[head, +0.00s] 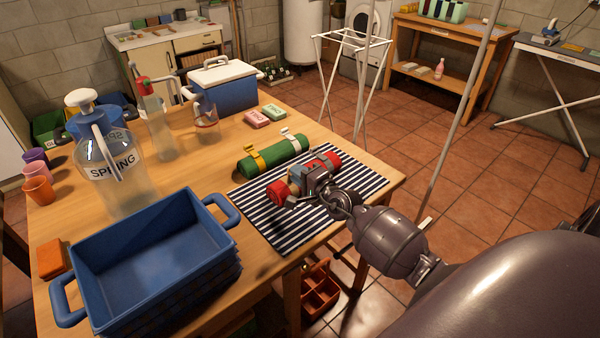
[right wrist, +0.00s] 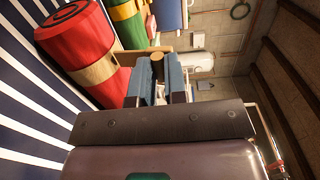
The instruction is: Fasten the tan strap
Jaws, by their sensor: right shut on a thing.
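A red roll (head: 278,191) lies on a striped mat (head: 267,222) on the wooden table. It also shows in the right wrist view (right wrist: 75,42), where a tan strap (right wrist: 95,73) passes around it. My right gripper (head: 318,172) is over the middle of the roll and hides part of it in the head view. In the right wrist view its blue-grey fingers (right wrist: 157,82) are shut on a tan piece (right wrist: 157,66), apparently the strap's end. Whether that strap is fastened cannot be told. My left gripper is not in view.
A green roll (head: 287,152) with yellow and white straps lies just behind. A blue crate (head: 190,240) stands at the front left, near a large bottle (head: 115,180). A blue cooler (head: 228,92) stands at the back. A drying rack (head: 350,75) stands beyond the table.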

